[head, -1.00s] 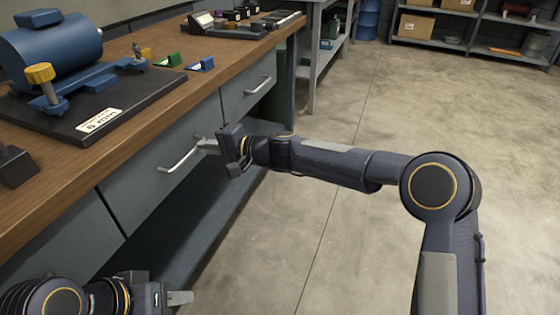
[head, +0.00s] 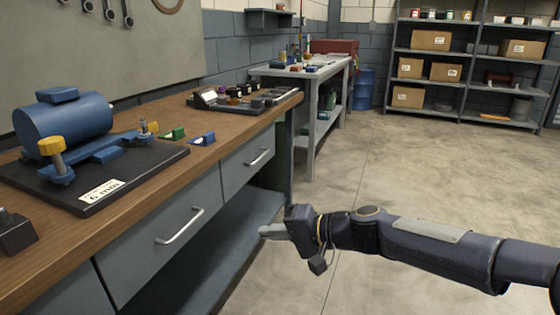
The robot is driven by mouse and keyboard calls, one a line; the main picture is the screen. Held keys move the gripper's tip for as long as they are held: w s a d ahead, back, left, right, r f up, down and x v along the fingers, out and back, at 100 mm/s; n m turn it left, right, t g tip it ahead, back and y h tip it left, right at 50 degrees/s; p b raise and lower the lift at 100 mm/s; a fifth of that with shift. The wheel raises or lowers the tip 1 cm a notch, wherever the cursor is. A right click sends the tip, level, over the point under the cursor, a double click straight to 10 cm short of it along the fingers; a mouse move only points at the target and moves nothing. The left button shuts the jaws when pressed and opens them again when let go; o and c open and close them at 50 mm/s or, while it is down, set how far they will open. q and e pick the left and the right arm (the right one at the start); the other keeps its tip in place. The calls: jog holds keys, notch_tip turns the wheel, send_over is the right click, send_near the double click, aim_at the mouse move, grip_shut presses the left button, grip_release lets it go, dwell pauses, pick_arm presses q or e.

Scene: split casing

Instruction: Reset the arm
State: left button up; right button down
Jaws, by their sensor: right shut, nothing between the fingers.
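My right gripper (head: 272,231) is at the lower middle of the head view, with its arm coming in from the right. Its fingers are shut with nothing between them and point left toward the drawer fronts. It is in open air, apart from the drawer handle (head: 180,226) to its left. My left gripper is out of view.
The wooden workbench (head: 150,232) runs along the left, with a blue motor (head: 64,126) on a black base plate (head: 92,206). The floor (head: 430,175) at right is clear.

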jog(key=s+d+f+h, duration=0.3)
jog(key=s+d, duration=0.6)
jog(key=s+d+f+t+h+p, duration=0.15)
jog(key=s+d+h, duration=0.25)
jog(key=s+d, duration=0.55)
jog(key=s+d+f+h, duration=0.3)
jog(key=s+d+f, duration=0.1)
jog(key=s+d, duration=0.5)
notch_tip(320, 180, up, 30)
jog(key=a+p, duration=0.1)
jog(key=p, duration=2.7)
jog(key=shift+s+f+p, duration=0.25)
jog(key=shift+p, duration=0.15)
